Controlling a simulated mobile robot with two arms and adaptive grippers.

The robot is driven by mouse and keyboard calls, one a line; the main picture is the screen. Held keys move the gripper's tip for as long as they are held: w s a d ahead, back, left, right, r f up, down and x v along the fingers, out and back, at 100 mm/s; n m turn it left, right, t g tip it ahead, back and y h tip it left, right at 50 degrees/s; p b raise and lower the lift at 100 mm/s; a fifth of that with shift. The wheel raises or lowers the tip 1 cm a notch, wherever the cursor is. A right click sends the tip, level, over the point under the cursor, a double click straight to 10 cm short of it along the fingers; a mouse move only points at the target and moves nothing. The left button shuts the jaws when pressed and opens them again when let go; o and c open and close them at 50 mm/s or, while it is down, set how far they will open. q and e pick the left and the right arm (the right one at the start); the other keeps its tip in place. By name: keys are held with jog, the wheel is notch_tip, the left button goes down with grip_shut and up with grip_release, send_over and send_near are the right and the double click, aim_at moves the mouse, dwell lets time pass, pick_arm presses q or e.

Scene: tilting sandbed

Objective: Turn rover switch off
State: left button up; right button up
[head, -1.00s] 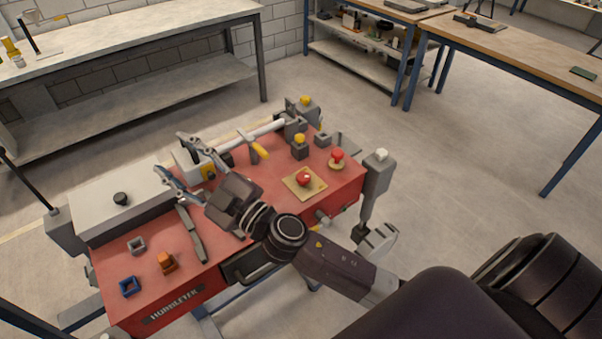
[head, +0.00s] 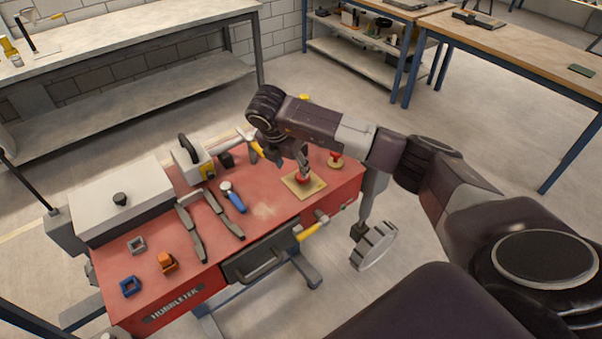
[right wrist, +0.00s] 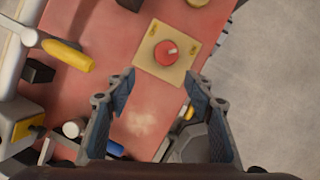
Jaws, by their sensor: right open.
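A round red switch (right wrist: 166,54) sits on a square yellow plate (right wrist: 147,59) on the red bench top; a small pale mark shows at its right side. In the head view the switch (head: 303,178) and plate (head: 308,190) are near the bench's right end, partly behind a finger. I take it for the rover switch; no label is readable. My right gripper (right wrist: 158,83) is open and empty, pointing down. In the wrist view its fingertips lie just below the switch, one on each side of the plate's lower edge. I cannot tell its height. My left gripper is not in view.
Another red knob (head: 336,159) stands right of the plate. A yellow-tipped handle (right wrist: 68,55) is left of the gripper. A blue-handled tool (head: 234,200) and grey-handled tools (head: 192,228) lie on the bench (head: 130,265). Open floor is to the right.

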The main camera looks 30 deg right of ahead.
jog(key=x, duration=0.2)
jog(key=d+p+x, duration=0.1)
jog(key=x, duration=0.2)
jog(key=p+x, duration=0.1)
jog(key=x, duration=0.1)
jog(key=shift+d, duration=0.45)
jog(key=shift+c, duration=0.3)
jog(key=c, duration=1.1)
